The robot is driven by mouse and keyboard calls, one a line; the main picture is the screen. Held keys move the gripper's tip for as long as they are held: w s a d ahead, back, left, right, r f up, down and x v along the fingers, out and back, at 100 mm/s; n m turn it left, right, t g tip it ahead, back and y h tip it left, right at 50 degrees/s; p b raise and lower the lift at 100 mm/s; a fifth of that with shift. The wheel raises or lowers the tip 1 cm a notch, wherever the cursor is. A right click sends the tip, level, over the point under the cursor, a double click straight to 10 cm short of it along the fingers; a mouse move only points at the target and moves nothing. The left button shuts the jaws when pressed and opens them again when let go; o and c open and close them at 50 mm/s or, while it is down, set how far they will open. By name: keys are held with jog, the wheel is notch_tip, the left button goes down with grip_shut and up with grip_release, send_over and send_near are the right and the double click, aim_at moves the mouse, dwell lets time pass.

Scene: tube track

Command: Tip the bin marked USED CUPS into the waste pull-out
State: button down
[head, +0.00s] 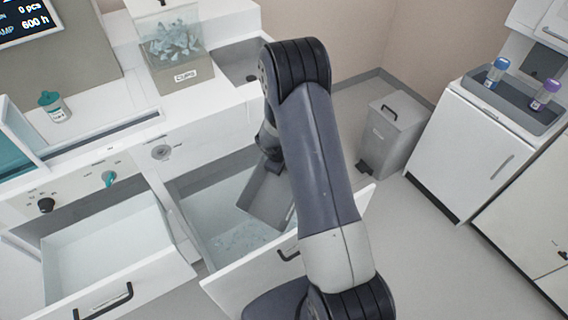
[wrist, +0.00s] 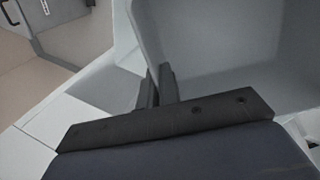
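A grey bin (head: 266,200) hangs tilted in the open waste pull-out (head: 190,215). No marking on it can be read. Loose pale pieces (head: 238,238) lie on the floor of the pull-out below it. My gripper (wrist: 157,88) is shut on the bin's rim, one finger on each side of the wall. In the wrist view the bin's inside (wrist: 230,55) shows grey and bare where visible. In the head view my arm covers the fingertips and part of the bin.
Another open, empty drawer (head: 105,245) stands to the left. A clear container of pale pieces (head: 172,45), labelled CUPS, stands on the counter. A closed grey bin (head: 392,132) stands on the floor by the wall. A grey tray (head: 515,100) with two capped bottles is at right.

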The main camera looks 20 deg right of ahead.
jog(key=shift+f+p, duration=0.15)
jog(key=shift+p, duration=1.7)
jog(key=f+g+y+p, duration=0.1)
jog(key=y+p, duration=0.1)
jog(key=p, duration=0.6)
jog(key=shift+f+g, duration=0.3)
jog(key=shift+d+f+g, duration=0.15)
jog(key=shift+f+g, duration=0.15)
jog(key=shift+f, duration=0.3)
jog(key=shift+f+y, duration=0.2)
jog(key=shift+y, duration=0.3)
